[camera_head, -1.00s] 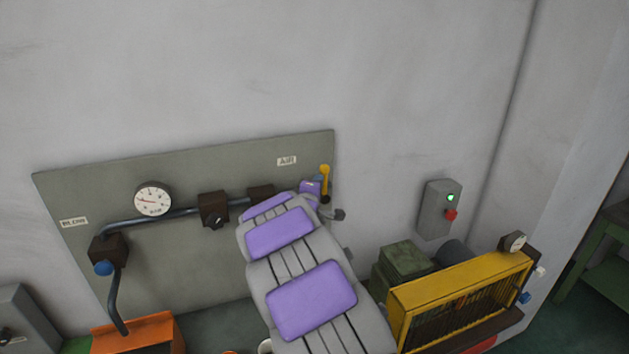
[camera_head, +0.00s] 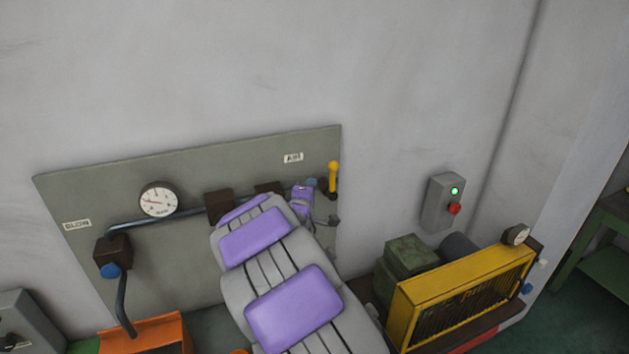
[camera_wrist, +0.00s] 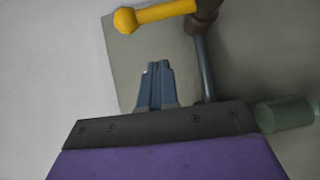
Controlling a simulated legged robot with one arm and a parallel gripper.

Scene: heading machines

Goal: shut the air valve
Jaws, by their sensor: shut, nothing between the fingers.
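The air valve's yellow lever (camera_head: 333,176) stands upright at the right end of the pipe, beside the AIR label (camera_head: 293,158) on the grey panel. In the wrist view the yellow lever (camera_wrist: 160,13) with its round knob shows at the top, joined to a brown valve body (camera_wrist: 204,18) on a dark pipe. My gripper (camera_wrist: 157,68) has its blue-grey fingers together and empty, below the lever in that picture and apart from it. In the head view my gripper (camera_head: 312,183) is just left of the lever; my arm hides part of the pipe and valve body.
A gauge (camera_head: 159,200) and a valve with a blue knob (camera_head: 110,269) are on the panel's left. A grey switch box (camera_head: 440,203) with green light and red button hangs right. A yellow grille (camera_head: 466,295) stands below it. A translucent cylinder (camera_wrist: 285,115) shows in the wrist view.

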